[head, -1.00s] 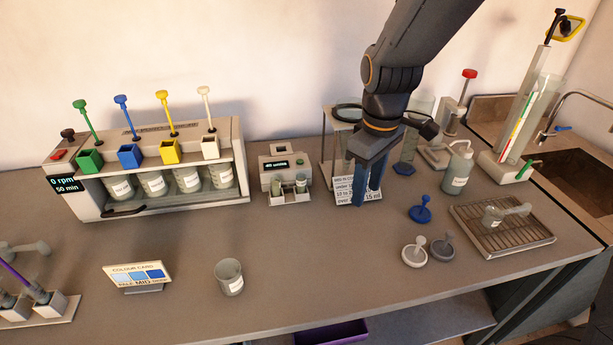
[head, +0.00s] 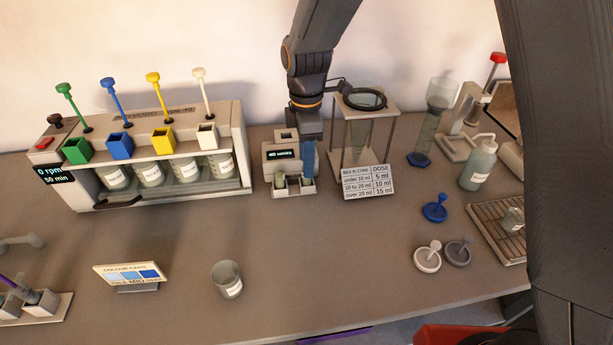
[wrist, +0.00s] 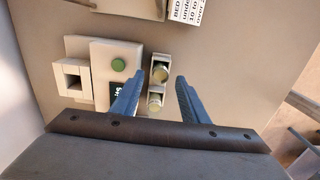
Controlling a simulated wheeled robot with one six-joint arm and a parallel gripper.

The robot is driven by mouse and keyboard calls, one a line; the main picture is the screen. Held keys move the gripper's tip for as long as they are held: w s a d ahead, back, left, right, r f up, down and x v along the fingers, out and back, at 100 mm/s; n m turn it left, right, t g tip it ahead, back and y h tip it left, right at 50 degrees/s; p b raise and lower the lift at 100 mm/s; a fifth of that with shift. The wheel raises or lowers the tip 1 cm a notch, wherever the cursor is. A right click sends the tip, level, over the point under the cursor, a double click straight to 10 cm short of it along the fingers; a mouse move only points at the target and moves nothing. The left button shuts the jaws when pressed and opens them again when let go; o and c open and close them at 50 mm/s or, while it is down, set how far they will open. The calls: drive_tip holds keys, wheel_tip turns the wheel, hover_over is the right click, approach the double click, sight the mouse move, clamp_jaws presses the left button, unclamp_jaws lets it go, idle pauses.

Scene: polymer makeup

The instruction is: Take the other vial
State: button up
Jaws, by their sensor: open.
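My gripper (wrist: 157,82) is open and empty, pointing down above the holder. In the head view, its blue fingers (head: 309,158) are at the meter's right side and partly cover it.
A glass funnel stand (head: 392,112) with a dose card (head: 368,182) is just right of the meter. The stirrer rack (head: 240,140) with beakers is at left. An empty labelled beaker (head: 228,280) stands in front. The counter between is clear.

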drive_tip(key=shift+f, duration=1.1)
clamp_jaws()
drive_tip(key=shift+r, duration=0.1)
